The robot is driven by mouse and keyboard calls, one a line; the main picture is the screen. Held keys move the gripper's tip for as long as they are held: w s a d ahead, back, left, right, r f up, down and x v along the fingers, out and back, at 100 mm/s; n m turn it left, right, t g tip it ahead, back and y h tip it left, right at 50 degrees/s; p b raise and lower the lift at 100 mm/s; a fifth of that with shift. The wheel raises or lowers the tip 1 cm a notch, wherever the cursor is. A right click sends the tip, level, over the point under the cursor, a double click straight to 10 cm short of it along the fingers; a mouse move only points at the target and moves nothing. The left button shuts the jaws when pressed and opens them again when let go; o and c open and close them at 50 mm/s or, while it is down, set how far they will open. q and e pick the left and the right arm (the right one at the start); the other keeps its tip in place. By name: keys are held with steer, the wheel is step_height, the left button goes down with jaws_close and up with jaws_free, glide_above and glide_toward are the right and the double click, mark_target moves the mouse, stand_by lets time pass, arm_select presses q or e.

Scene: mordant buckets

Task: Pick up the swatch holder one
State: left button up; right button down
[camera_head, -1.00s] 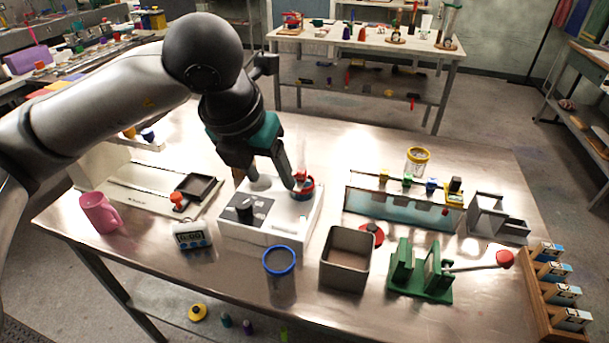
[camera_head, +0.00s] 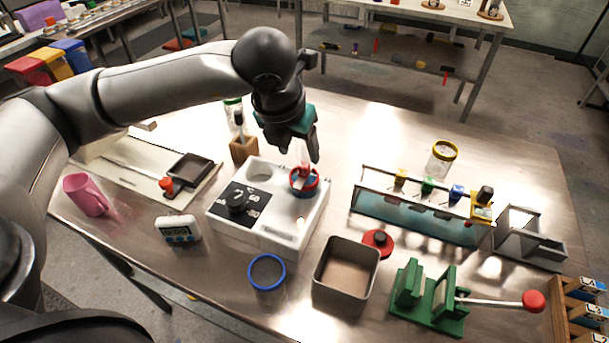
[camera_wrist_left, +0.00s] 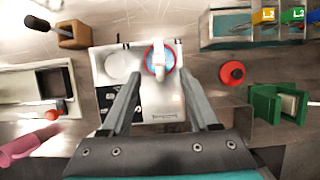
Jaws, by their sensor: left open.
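A red holder (camera_head: 304,177) with a pale upright handle sits in a round opening of the white bath unit (camera_head: 282,236). I take it for swatch holder one, though I cannot read a label on it. My left gripper (camera_head: 306,151) is open just above it, pointing down. In the left wrist view, the pale handle (camera_wrist_left: 160,62) lies between the lines of the two fingers, near their tips, with no visible contact. The lower part of the holder is hidden inside the opening. My right gripper is not in view.
Right of the bath stand a rack (camera_head: 415,215) with yellow, green and blue holders, a grey box (camera_head: 346,270), a red lid (camera_head: 378,241) and a green press (camera_head: 432,298). A blue-rimmed jar (camera_head: 267,272) and timer (camera_head: 178,230) stand in front. A wooden block (camera_head: 243,149) is behind.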

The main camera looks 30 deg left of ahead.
mark_target(303, 166)
arm_select(q)
steer(key=shift+x, duration=3.35)
steer(key=shift+a, duration=0.1)
jaws_close()
